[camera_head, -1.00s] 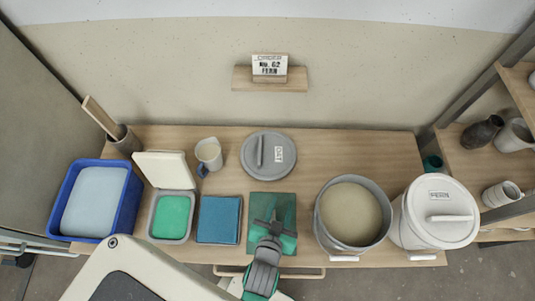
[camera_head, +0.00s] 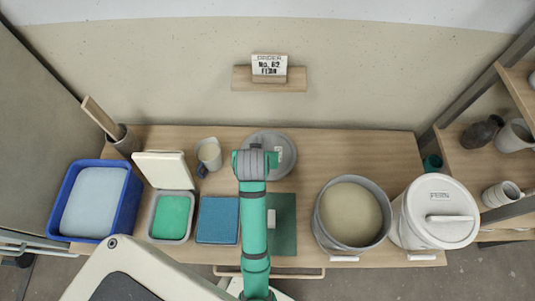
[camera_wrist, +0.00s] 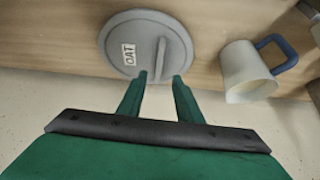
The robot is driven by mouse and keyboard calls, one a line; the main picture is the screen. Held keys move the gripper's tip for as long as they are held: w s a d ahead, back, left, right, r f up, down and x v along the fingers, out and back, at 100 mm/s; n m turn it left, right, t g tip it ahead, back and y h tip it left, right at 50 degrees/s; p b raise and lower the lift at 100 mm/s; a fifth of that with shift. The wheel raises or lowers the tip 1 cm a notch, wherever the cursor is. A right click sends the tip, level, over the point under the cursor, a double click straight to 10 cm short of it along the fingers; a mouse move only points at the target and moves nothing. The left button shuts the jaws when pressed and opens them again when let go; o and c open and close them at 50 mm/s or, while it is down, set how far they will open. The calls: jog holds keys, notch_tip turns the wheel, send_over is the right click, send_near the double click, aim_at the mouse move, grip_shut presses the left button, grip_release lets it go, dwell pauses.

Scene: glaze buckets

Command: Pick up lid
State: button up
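A round grey lid (camera_head: 287,143) with a bar handle lies flat on the table toward the back. In the wrist view the lid (camera_wrist: 118,40) carries a label reading OAT, and its handle (camera_wrist: 160,55) points toward my fingers. My gripper (camera_wrist: 160,77) is open and empty, with one fingertip to each side of the handle's near end. How far the fingertips are above the lid is unclear. In the head view my arm hides part of the lid. An open grey bucket (camera_head: 319,225) with beige contents stands at the right.
A lidded white bucket (camera_head: 425,235) labelled FERN stands at the far right. A mug (camera_head: 209,152) stands left of the lid. The table right of the lid is clear.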

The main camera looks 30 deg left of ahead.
jog(key=shift+w+a, duration=0.4)
jog(key=x, duration=0.3)
jog(key=shift+f, duration=0.25)
jog(key=shift+w+f, duration=0.25)
jog(key=shift+f, duration=0.2)
jog(key=shift+x, duration=2.65)
jog(key=shift+d, duration=0.1)
jog(key=shift+c, duration=0.3)
grip_shut()
